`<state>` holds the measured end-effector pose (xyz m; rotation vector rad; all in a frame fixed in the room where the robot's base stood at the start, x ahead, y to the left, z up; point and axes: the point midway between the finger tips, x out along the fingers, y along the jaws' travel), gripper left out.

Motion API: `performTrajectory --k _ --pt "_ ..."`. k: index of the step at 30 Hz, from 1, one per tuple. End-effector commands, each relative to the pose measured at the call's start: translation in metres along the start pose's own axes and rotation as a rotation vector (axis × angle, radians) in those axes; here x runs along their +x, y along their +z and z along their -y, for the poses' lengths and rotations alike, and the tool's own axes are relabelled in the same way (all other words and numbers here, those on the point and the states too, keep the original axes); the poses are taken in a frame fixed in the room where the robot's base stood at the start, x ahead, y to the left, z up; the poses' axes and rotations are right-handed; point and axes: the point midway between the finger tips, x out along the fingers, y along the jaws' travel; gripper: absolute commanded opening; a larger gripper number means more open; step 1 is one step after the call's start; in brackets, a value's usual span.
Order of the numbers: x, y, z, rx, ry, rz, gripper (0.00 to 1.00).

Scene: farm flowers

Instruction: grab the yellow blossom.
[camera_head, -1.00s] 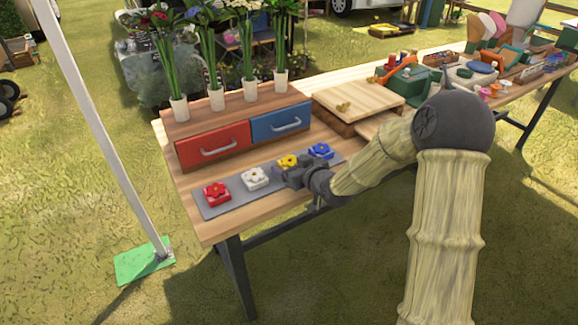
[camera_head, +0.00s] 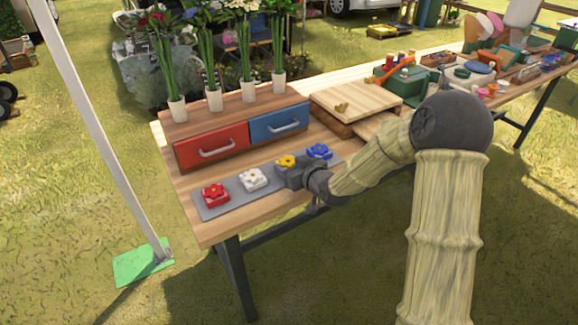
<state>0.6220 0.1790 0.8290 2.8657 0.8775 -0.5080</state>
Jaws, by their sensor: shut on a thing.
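The yellow blossom (camera_head: 287,161) sits on the grey mat (camera_head: 232,204) between the white blossom and the blue blossom. My gripper (camera_head: 289,170) reaches it from the right and front. The gripper is shut on the yellow blossom and hides its lower part. The yellow blossom is at about the height of its neighbours; whether it touches the mat cannot be seen.
On the mat are a red blossom (camera_head: 214,194), a white blossom (camera_head: 252,179) and a blue blossom (camera_head: 319,151) close to my gripper. Behind stand a red drawer (camera_head: 212,146), a blue drawer (camera_head: 279,124) and several vases. A wooden box (camera_head: 355,101) stands right.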

Motion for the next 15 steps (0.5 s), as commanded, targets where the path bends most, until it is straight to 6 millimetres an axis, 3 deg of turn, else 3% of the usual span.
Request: performTrajectory --k 5,15 --pt "-0.006 -0.017 0.000 -0.001 0.001 -0.004 0.30" --pt "-0.028 -0.078 0.000 -0.002 0.002 -0.004 0.30"
